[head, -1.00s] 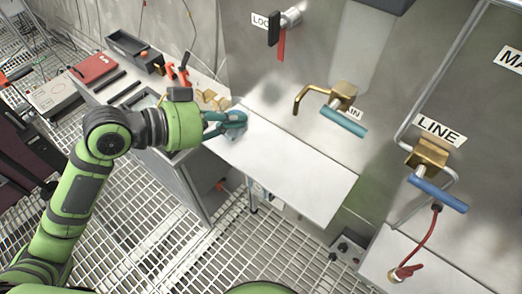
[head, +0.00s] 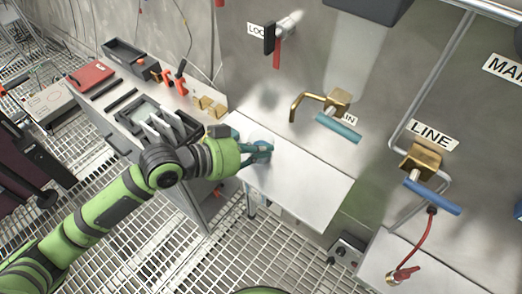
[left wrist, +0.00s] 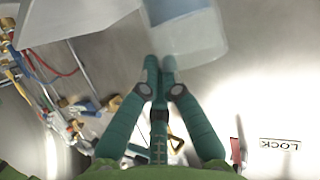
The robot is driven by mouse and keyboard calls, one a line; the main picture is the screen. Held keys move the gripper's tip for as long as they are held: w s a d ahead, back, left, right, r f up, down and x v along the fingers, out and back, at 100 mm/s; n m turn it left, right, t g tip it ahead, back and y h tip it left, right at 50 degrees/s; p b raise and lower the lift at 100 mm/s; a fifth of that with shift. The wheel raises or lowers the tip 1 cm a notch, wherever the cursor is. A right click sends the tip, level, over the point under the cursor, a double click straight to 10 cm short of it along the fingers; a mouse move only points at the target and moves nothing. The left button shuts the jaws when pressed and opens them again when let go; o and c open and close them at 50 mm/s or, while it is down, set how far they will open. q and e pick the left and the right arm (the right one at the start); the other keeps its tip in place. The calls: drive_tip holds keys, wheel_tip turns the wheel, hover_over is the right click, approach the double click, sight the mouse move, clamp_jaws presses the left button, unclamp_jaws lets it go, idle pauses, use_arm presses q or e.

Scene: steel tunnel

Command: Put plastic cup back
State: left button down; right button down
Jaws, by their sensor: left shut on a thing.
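A clear, pale bluish plastic cup (left wrist: 187,35) shows at the top of the left wrist view, at the fingertips of my left gripper (left wrist: 160,64). The teal fingers are nearly together and shut on the cup's edge. In the head view my left gripper (head: 262,152) is over the rear left part of the bare steel shelf (head: 300,190). The cup is see-through and hard to make out there, and I cannot tell whether it touches the shelf. My right gripper is not in view.
A workbench left of the shelf holds a dark tray (head: 130,55), a red case (head: 90,75), orange-handled tools and brass blocks (head: 210,105). A brass valve with a teal handle (head: 338,128) sticks out from the wall above the shelf. The shelf's right part is clear.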

use_arm(q)
drive_tip(key=shift+f, duration=0.6)
drive_tip(key=c, duration=1.4)
unclamp_jaws()
drive_tip(key=shift+f, duration=0.1)
drive_tip(key=shift+c, duration=0.2)
drive_tip(key=b+v, duration=0.3)
drive_tip(key=v, duration=0.9)
